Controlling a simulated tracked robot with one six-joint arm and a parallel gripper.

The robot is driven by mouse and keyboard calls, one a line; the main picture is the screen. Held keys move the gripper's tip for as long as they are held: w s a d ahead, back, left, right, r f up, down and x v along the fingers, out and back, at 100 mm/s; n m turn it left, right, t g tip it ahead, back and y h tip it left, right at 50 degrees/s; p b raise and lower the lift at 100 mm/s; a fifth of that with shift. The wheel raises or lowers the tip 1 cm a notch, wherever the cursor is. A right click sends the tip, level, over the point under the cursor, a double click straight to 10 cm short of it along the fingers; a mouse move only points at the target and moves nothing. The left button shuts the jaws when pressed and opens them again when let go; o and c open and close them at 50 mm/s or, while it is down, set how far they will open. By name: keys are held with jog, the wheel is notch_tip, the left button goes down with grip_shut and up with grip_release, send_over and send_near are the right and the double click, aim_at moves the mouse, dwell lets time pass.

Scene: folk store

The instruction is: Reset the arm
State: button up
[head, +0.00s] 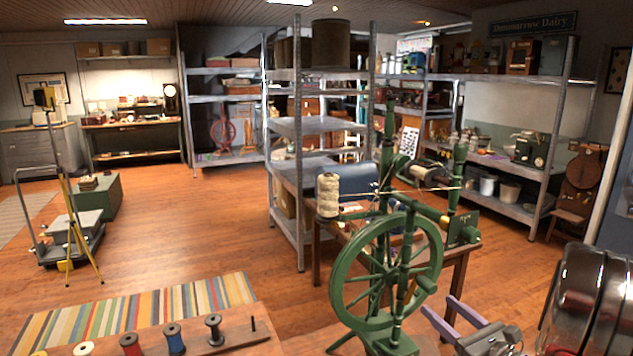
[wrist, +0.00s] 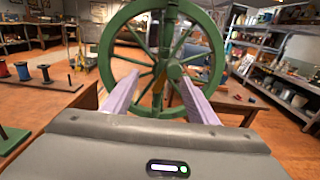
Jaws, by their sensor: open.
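My gripper (head: 452,317) shows at the lower right of the head view, with two pale purple fingers spread apart and nothing between them. In the wrist view my gripper (wrist: 157,98) points toward a green spinning wheel (wrist: 203,62), whose rim and spokes stand beyond the fingers. In the head view the green spinning wheel (head: 435,252) stands upright just left of my gripper. I cannot tell how small the gap between fingers and wheel is. A cream thread cone (head: 328,196) stands behind the wheel.
A board with several spools (head: 172,338) lies at the lower left, with a bare peg at its right end. A wooden table (head: 457,268) stands behind the wheel. Metal shelves (head: 301,240) fill the middle and right. Open wooden floor (head: 190,225) lies to the left.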

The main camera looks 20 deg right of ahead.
jog(key=s+a+f+n+g+y, duration=0.25)
jog(key=s+a+n+g, duration=0.2)
jog(key=a+n, duration=0.3)
jog(key=s+a+f+n+g+y, duration=0.1)
jog(key=s+a+f+n+g, duration=0.2)
jog(key=a+n+g, duration=0.45)
jog(key=s+a+f+n+g+y, duration=0.25)
jog(key=a+n, duration=0.25)
jog(key=a, duration=0.4)
jog(key=s+a+r+n+t+h, duration=0.1)
jog(key=s+a+r+n+h, duration=0.1)
jog(key=a+r+n, duration=0.4)
jog(key=s+a+r+n+t+h, duration=0.1)
jog(key=s+a+r+n+h, duration=0.2)
jog(key=a+r+n, duration=0.4)
jog(key=n+h, duration=0.1)
jog(key=n, duration=0.1)
jog(key=shift+s+n+h, duration=0.15)
jog(key=shift+n+h, duration=0.15)
